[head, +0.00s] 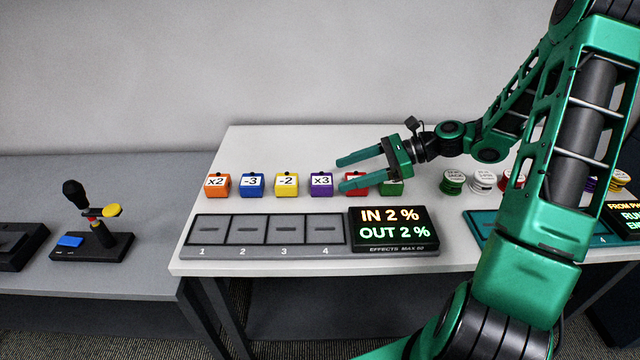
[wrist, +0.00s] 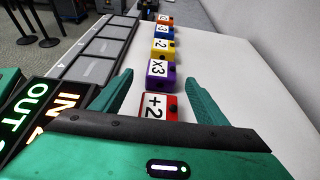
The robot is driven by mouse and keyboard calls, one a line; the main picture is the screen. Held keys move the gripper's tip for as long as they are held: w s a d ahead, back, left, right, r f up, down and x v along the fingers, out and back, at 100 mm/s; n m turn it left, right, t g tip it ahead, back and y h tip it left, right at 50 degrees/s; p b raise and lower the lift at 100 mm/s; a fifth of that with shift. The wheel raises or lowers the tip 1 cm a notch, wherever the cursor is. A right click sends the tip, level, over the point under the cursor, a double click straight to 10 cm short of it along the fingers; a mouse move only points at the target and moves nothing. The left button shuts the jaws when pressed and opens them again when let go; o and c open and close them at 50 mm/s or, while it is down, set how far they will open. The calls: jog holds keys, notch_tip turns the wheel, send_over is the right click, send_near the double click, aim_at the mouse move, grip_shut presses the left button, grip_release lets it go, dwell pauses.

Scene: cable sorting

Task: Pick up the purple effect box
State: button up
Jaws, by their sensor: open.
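The purple effect box (head: 321,184), marked x3, stands on the white table in a row of coloured boxes. In the wrist view the purple box (wrist: 161,76) is straight ahead, just beyond the fingertips. My gripper (head: 342,174) is open and points left along the row, its fingertips just right of the purple box. In the wrist view the fingers of my gripper (wrist: 160,80) spread to either side of the red box (wrist: 156,106), marked +2, which sits between them. In the head view the red box is partly hidden by the gripper.
Left of the purple box stand yellow (head: 287,184), blue (head: 252,185) and orange (head: 217,185) boxes. A green box (head: 392,187) stands under my gripper. In front lie a slotted tray (head: 262,251) with empty slots and a lit display (head: 393,231). Round tins (head: 484,181) stand to the right.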

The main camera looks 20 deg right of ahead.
aim_at(327, 178)
jog(key=shift+w+x, duration=0.2)
jog(key=shift+x, duration=2.7)
jog(key=shift+d, duration=0.15)
jog(key=c, duration=1.2)
